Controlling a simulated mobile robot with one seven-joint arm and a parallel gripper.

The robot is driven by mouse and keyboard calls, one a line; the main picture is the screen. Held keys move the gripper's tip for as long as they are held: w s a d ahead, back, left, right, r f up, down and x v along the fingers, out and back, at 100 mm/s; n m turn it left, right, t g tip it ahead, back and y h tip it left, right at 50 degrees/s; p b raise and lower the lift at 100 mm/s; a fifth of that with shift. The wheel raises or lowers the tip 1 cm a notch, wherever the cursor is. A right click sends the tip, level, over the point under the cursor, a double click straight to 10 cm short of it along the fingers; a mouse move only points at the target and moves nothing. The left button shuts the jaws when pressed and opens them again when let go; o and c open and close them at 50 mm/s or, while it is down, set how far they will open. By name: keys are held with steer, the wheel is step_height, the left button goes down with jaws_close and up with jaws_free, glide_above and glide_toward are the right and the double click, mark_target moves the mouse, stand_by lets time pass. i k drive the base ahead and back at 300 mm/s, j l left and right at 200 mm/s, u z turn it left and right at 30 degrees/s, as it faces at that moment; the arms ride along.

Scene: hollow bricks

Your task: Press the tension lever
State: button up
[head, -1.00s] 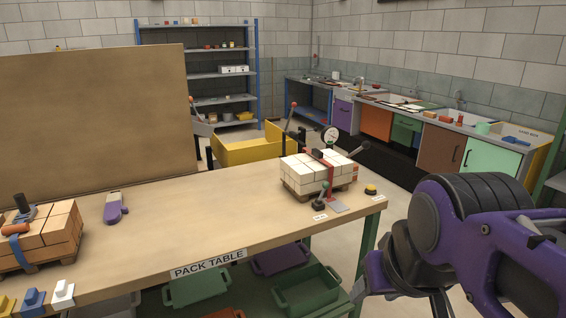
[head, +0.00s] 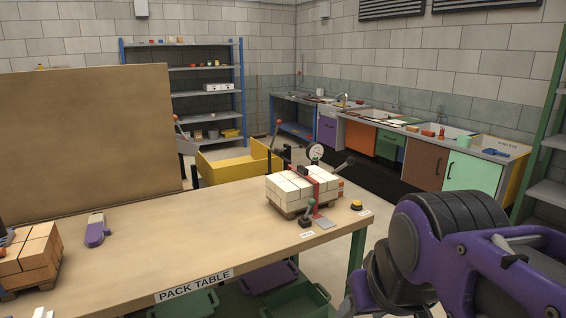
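On the right end of the pack table (head: 180,240), a small pallet of white bricks (head: 290,184) carries a red strap (head: 318,178). A round white gauge (head: 316,151) stands behind it. A lever with a black knob (head: 349,160) slants up to the right behind the bricks. A short lever with a green knob (head: 309,201) stands on a dark base in front. I cannot tell which is the tension lever. My gripper (head: 372,298) is at the lower right, in front of the table and apart from the levers. It is partly cut off, and its fingers are unclear.
A yellow and black button (head: 356,205) sits near the table's right corner. A purple and white tool (head: 97,230) and another brick stack (head: 30,252) are at left. A tall brown board (head: 85,140) and yellow bin (head: 235,161) stand behind. Green crates (head: 295,300) sit below.

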mark_target(350, 160)
steer(key=i+l, duration=0.6)
steer(key=i, duration=0.2)
steer(key=i+l, duration=0.65)
steer(key=i+j+u, duration=0.05)
steer(key=i, duration=0.05)
